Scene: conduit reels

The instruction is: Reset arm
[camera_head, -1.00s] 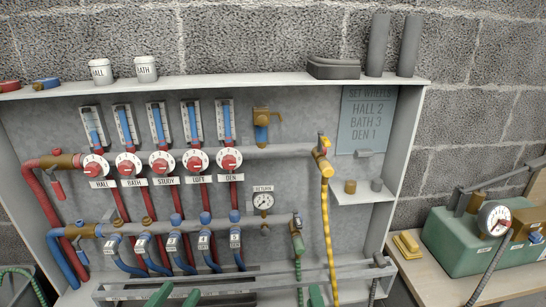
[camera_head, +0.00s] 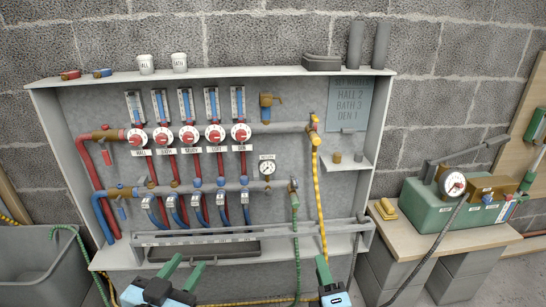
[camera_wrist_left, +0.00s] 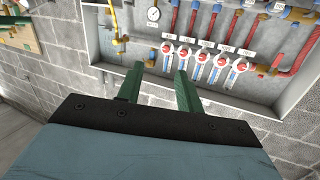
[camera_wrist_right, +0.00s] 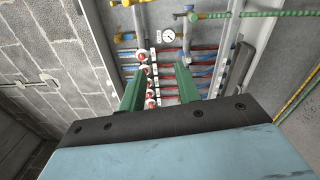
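My left gripper (camera_head: 182,271) is low in front of the cabinet in the head view. Its two green fingers stand apart with nothing between them in the left wrist view (camera_wrist_left: 158,88). My right gripper (camera_head: 323,270) is further right, in front of the cabinet's lower edge. Its green fingers are also apart and empty in the right wrist view (camera_wrist_right: 158,85). Both grippers look clear of the cabinet (camera_head: 52,143), which holds red-and-white valve wheels (camera_head: 189,135), red and blue pipes and a gauge (camera_head: 267,168).
A yellow hose (camera_head: 321,200) and a green hose (camera_head: 296,235) hang at the cabinet's right. A green pump box (camera_head: 445,205) with a gauge stands on a bench (camera_head: 400,232) at right. A grey bin (camera_head: 35,262) is at left. White cups (camera_head: 146,63) stand on the top shelf.

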